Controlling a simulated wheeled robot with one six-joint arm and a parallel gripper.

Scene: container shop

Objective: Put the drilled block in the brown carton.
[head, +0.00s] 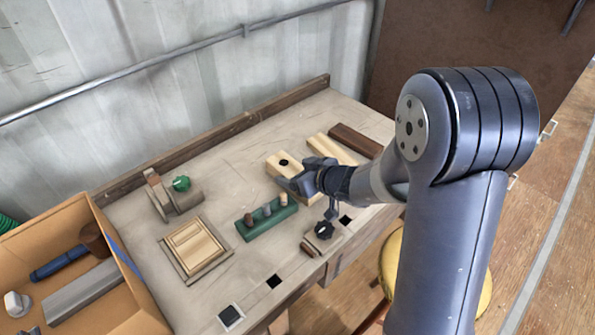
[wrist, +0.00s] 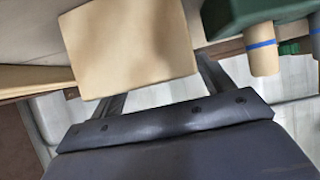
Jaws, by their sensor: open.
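The drilled block (head: 284,164) is a pale wooden block with a dark hole in its top, lying on the workbench. My gripper (head: 293,181) is open at the block's near right end. In the wrist view a plain tan face of the block (wrist: 130,45) fills the upper middle, by the finger tips (wrist: 162,82). The block overlaps the finger ends there, so I cannot tell whether they touch it. The brown carton (head: 125,275) stands open at the lower left, with a hammer, a blue tool and a grey bar inside.
A green peg rack (head: 268,222) stands in front of the block; it also shows in the wrist view (wrist: 240,12). A pale plank (head: 333,149) and a dark plank (head: 356,140) lie behind. A wooden tray (head: 196,250) and a green-knobbed clamp (head: 172,194) lie toward the carton.

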